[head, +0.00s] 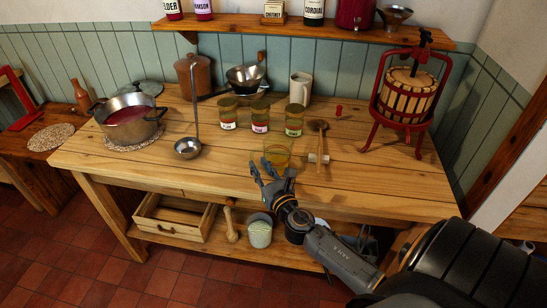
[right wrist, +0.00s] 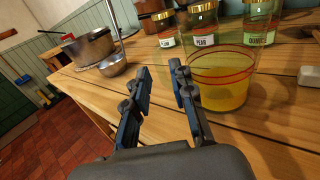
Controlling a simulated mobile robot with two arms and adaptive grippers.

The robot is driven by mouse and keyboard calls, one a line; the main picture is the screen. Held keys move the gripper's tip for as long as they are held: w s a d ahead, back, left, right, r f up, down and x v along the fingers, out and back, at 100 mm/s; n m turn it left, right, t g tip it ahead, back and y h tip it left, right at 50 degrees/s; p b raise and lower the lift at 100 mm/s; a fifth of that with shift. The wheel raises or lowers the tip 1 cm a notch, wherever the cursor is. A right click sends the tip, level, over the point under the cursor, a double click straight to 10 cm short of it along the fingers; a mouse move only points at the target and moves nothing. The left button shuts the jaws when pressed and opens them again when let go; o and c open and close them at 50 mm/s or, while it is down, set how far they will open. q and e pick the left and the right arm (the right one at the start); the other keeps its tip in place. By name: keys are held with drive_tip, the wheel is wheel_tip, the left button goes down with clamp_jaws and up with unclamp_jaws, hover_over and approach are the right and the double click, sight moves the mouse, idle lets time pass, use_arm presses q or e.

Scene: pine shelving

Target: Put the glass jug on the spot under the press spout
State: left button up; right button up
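The glass jug (head: 278,153) is clear and holds yellow liquid low inside. It stands upright on the wooden table, near the middle of the front edge. It also shows in the right wrist view (right wrist: 221,85), to the right of both fingers and partly behind one. My right gripper (head: 268,173) is open and empty in front of the jug; its spread fingers also show in the right wrist view (right wrist: 160,76). I cannot tell whether a finger touches the jug. The red press (head: 405,85) with its slatted wooden basket stands at the right back. My left gripper is not in view.
Several labelled jars (head: 260,119) stand behind the jug. A wooden spoon (head: 320,140) lies on a small white rest (head: 318,158) to its right. A ladle (head: 188,148) and a steel pot (head: 130,121) are at the left. The table's right front is clear.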

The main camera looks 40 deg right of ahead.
sight(252, 156)
drive_tip(key=shift+a+x, duration=0.2)
drive_tip(key=shift+x, duration=2.8)
drive_tip(key=shift+s, duration=0.1)
drive_tip(key=shift+c, duration=0.4)
clamp_jaws()
